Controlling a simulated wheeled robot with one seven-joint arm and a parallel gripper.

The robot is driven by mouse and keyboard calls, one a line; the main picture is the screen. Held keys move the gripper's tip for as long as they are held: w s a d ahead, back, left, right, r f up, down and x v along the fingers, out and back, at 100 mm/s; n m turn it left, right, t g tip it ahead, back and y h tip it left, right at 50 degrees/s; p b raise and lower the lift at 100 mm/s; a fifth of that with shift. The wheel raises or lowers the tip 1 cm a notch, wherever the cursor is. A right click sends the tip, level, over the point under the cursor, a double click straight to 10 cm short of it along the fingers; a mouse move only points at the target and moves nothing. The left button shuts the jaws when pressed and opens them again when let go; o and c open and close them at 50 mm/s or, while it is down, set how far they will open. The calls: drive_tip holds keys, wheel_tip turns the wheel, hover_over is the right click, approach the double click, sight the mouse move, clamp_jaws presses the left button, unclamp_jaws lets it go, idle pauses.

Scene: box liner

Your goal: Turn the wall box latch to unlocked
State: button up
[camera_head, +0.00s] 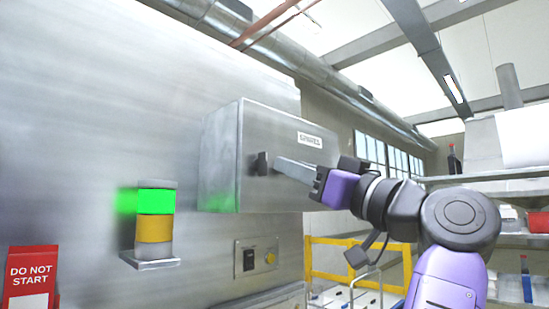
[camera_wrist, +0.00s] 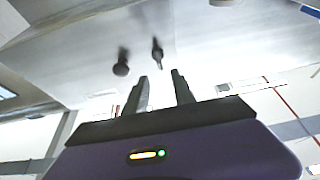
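The grey metal wall box (camera_head: 225,150) is mounted on the wall, with a small label on its front. A small dark latch (camera_head: 262,163) sticks out from the front near its left edge. My gripper (camera_head: 278,166) reaches in from the right, its pale fingers close to the latch. In the wrist view my gripper (camera_wrist: 162,78) has a gap between its fingers and nothing in it. Two dark shapes, a thin one (camera_wrist: 157,52) and a round one (camera_wrist: 121,67), show beyond the fingertips; I cannot tell which is the latch. Its lock state is unclear.
Left of the box, a stack light (camera_head: 154,228) glowing green stands on a bracket. A red DO NOT START sign (camera_head: 32,275) is at the lower left. A switch panel (camera_head: 257,257) is below the box. Yellow railing (camera_head: 350,262) and shelves stand at the right.

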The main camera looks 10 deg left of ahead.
sight(266, 157)
drive_tip(key=p+x, duration=0.2)
drive_tip(key=x, duration=0.4)
drive_tip(key=shift+r, duration=0.2)
drive_tip(key=shift+w+a+r, duration=0.1)
drive_tip(key=shift+w+a, duration=0.2)
drive_tip(key=shift+a, duration=0.1)
clamp_jaws()
